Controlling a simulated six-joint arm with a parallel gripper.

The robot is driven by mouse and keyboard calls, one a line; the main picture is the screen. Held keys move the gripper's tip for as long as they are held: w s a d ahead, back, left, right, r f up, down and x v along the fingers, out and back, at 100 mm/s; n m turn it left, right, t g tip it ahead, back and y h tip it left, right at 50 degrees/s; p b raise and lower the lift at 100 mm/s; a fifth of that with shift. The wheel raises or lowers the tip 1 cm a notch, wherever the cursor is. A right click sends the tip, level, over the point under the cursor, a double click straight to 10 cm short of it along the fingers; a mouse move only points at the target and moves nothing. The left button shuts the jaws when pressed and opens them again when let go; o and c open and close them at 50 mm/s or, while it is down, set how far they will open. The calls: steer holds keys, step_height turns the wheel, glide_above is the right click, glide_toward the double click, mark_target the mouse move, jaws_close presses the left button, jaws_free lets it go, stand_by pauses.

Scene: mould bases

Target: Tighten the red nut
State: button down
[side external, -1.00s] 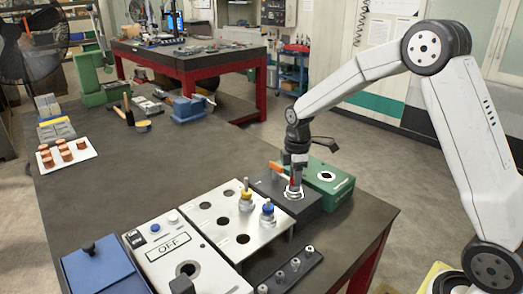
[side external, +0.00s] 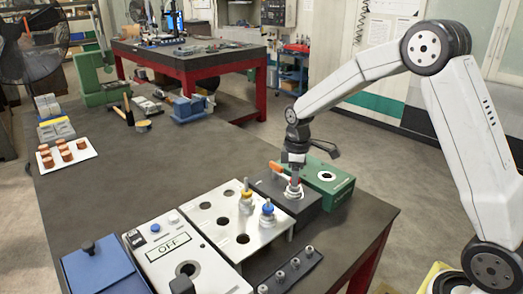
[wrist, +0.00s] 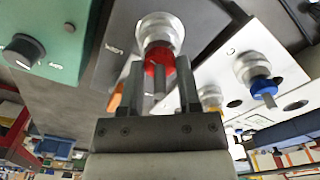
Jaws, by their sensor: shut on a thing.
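The red nut (wrist: 158,62) sits on a silver round fitting (wrist: 158,30) on a dark grey block (side external: 268,187). In the wrist view it lies between the two fingers of my gripper (wrist: 160,75), with a grey stem showing below it. My gripper (side external: 294,176) points straight down over the nut and is shut on it. In the side external view the fingers hide most of the red nut (side external: 293,187). I cannot tell from these frames how tight the nut is.
A white plate holds a yellow-topped fitting (side external: 246,200) and a blue-topped fitting (side external: 268,210) close by on the left. A green box (side external: 328,180) stands right behind the block. An orange handle (side external: 278,168) lies beside the gripper. A black strip with several small fittings (side external: 282,274) lies in front.

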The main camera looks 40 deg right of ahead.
steer(key=m, duration=0.4)
steer(key=shift+m, duration=0.3)
steer(key=m, duration=0.4)
steer(key=shift+r+m, duration=0.1)
steer(key=shift+m, duration=0.2)
steer(key=m, duration=0.4)
steer(key=shift+m, duration=2.5)
steer(key=shift+c, duration=1.4)
jaws_free()
